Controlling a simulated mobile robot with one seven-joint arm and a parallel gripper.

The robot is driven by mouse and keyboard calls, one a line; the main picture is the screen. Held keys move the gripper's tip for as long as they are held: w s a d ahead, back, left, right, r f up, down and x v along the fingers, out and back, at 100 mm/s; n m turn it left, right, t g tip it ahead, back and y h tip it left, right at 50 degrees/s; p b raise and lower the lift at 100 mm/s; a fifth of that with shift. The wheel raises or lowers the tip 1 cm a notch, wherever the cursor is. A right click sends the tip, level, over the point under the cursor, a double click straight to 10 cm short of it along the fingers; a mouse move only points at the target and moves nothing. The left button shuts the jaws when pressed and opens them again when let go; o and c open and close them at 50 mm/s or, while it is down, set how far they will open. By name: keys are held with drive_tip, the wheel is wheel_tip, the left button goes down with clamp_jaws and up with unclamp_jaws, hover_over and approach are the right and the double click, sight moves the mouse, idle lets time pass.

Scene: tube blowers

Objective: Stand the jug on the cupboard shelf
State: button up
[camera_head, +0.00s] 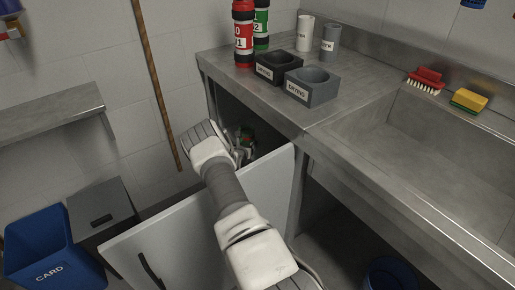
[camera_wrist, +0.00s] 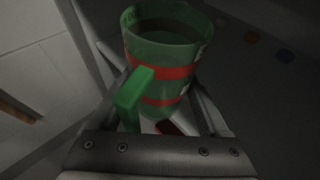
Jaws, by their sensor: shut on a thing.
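A green jug with red bands (camera_wrist: 165,55) fills the middle of the wrist view, upright or slightly tilted, its green handle facing the wrist. My gripper (camera_wrist: 160,105) is shut on it, one finger on each side. In the head view the jug (camera_head: 247,134) is small and partly hidden by my gripper and wrist, at the dark opening of the cupboard (camera_head: 225,98) under the counter. The white cupboard door (camera_head: 190,232) stands open, with my arm reaching over it. The shelf inside cannot be made out clearly. I cannot tell whether the jug touches it.
The steel counter (camera_head: 335,107) above holds two dark labelled holders (camera_head: 312,87), a red bottle (camera_head: 243,35), a green bottle (camera_head: 262,20) and two cups. A sink (camera_head: 450,130) is at right. A blue bin (camera_head: 50,248) stands at lower left. Coloured spots (camera_wrist: 252,37) show in the dark cupboard.

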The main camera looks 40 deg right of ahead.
drive_tip(key=d, duration=0.3)
drive_tip(key=d+b, duration=0.1)
drive_tip(key=d, duration=0.1)
drive_tip(key=shift+s, duration=0.25)
drive_tip(key=shift+d+f+b, duration=0.15)
drive_tip(key=shift+f+b, duration=0.25)
drive_tip(key=shift+f, duration=0.5)
drive_tip(key=shift+d+f+b, duration=0.1)
drive_tip(key=shift+f+b, duration=0.3)
drive_tip(key=shift+f, duration=0.45)
drive_tip(key=shift+f, duration=0.15)
drive_tip(key=o, duration=1.4)
